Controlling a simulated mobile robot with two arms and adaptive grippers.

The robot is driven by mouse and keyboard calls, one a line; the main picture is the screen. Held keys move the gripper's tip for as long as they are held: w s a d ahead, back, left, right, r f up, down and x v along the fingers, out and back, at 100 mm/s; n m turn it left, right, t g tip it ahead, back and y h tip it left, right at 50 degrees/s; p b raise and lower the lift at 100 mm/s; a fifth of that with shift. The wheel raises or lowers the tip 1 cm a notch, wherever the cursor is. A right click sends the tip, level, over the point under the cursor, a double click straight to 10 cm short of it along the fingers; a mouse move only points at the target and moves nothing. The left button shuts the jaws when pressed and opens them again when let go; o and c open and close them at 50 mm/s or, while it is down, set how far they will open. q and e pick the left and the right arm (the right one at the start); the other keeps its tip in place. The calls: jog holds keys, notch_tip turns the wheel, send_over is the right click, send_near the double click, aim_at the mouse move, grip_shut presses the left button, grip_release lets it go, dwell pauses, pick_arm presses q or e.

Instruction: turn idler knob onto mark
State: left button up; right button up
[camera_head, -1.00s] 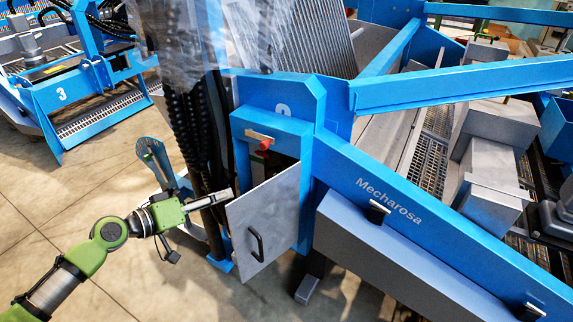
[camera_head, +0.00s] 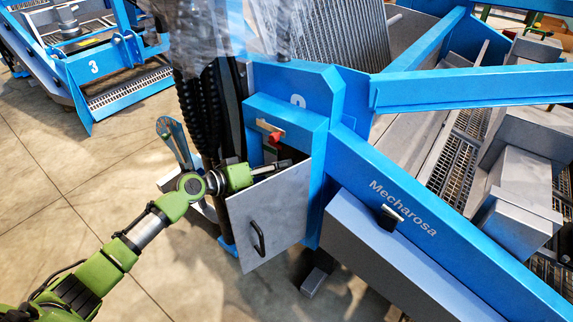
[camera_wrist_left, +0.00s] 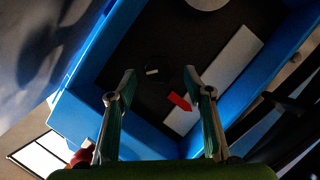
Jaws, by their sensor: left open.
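My left gripper (camera_head: 284,164) reaches into the open compartment of the blue machine, behind the top of its grey door (camera_head: 270,217). In the left wrist view the gripper (camera_wrist_left: 161,76) is open, its two fingers apart with nothing between them. Inside the dark compartment, a red pointer (camera_wrist_left: 179,101) lies by the right fingertip, against a pale strip (camera_wrist_left: 215,80). A small white mark (camera_wrist_left: 152,71) shows between the fingertips. I cannot make out the idler knob for certain. My right gripper is not in view.
The blue compartment wall (camera_wrist_left: 85,118) borders the opening closely. A red-ended tan lever (camera_head: 275,138) sits above the opening in the head view. Black hoses (camera_head: 197,115) hang left of it.

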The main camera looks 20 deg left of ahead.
pick_arm(q)
jog(key=x, duration=0.2)
jog(key=shift+w+d+f, duration=0.1)
jog(key=shift+w+d, duration=0.1)
jog(key=shift+w, duration=0.05)
jog(key=shift+w+d+f, duration=0.2)
jog(key=shift+w+d, duration=0.2)
jog(key=shift+w, duration=0.1)
pick_arm(e)
jog(key=shift+w+r, duration=0.3)
jog(key=shift+r, duration=0.05)
pick_arm(q)
jog(key=shift+c, duration=1.2)
jog(key=c, duration=0.9)
pick_arm(e)
jog(key=shift+s+f, duration=0.1)
jog(key=shift+s, duration=0.2)
